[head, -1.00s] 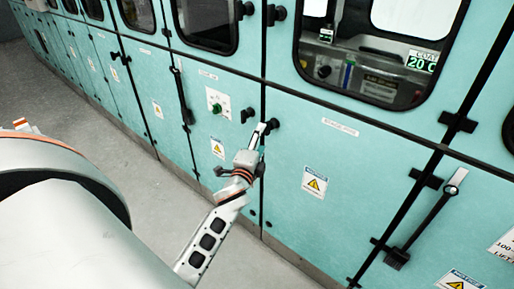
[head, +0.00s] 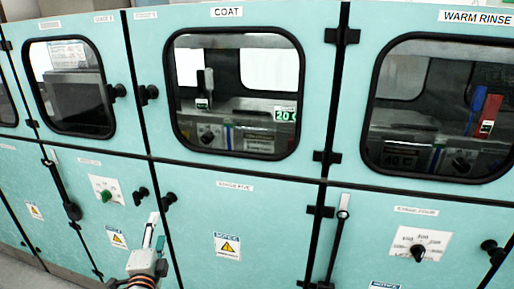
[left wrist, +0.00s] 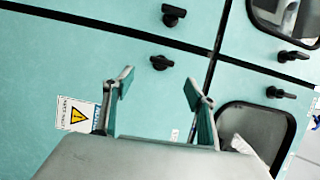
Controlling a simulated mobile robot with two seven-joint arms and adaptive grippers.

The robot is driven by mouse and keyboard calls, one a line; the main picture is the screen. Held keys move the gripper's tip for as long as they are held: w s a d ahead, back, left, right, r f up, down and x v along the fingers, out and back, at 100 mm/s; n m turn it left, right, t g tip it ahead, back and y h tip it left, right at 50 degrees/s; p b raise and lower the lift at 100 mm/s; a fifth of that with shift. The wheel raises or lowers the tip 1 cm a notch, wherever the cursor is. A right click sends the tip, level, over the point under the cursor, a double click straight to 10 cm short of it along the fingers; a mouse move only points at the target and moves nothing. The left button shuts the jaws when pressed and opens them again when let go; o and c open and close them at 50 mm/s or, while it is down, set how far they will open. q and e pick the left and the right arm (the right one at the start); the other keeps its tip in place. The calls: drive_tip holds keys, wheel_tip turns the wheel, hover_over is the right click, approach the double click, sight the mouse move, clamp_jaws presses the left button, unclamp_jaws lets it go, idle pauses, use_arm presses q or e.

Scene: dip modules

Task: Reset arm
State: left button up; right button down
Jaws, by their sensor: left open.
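My left gripper (head: 152,235) comes up from the bottom of the head view, in front of the teal lower doors near the black knobs. In the left wrist view the gripper (left wrist: 160,95) has its two fingers spread wide with nothing between them. A black knob (left wrist: 161,62) on a teal door lies beyond the fingertips. In the head view, black knobs (head: 141,193) are just above and left of the gripper; I cannot tell whether it touches the panel. My right gripper is not in view.
A wall of teal cabinets fills the head view. The upper row has a COAT window (head: 238,95) and a WARM RINSE window (head: 440,105). A lower door carries a dial panel (head: 419,245), and a long black latch handle (head: 337,240) stands out from the front. Grey floor (head: 18,270) shows at bottom left.

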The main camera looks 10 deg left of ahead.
use_arm(q)
drive_tip(key=s+d+f+n+g+h, duration=0.3)
drive_tip(key=s+d+f+n+h, duration=0.1)
drive_tip(key=s+d+f, duration=0.5)
drive_tip(key=s+d+f+n+g+h, duration=0.3)
drive_tip(key=s+d+f+n+h, duration=0.1)
drive_tip(key=s+d+f, duration=0.6)
drive_tip(key=s+f+n, duration=0.1)
drive_tip(key=s+f, duration=0.2)
drive_tip(key=f, duration=0.2)
drive_tip(key=shift+s+n, duration=0.35)
drive_tip(key=shift+n, duration=0.05)
